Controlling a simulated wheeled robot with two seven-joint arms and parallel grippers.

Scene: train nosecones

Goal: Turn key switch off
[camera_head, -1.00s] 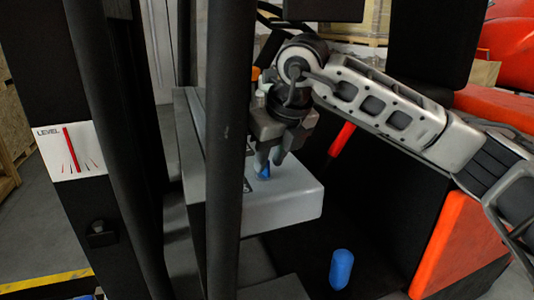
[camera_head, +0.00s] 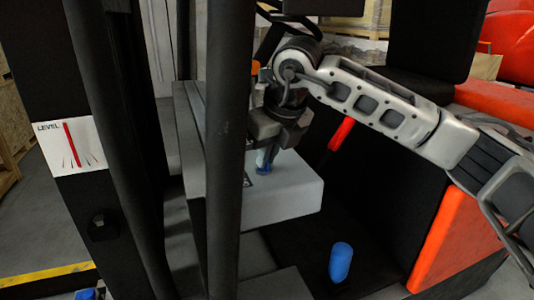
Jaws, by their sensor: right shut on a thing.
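My right gripper (camera_head: 265,160) points down over the box and is shut on the key switch. Its fingers hide part of the switch, so the exact angle of the key cannot be told. My left gripper is not in view.
Black vertical posts (camera_head: 226,150) stand close to the left of the gripper. A red lever (camera_head: 341,134) rises just right of the box. A blue knob (camera_head: 340,262) stands lower right. A level gauge (camera_head: 72,148) is on the far left post.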

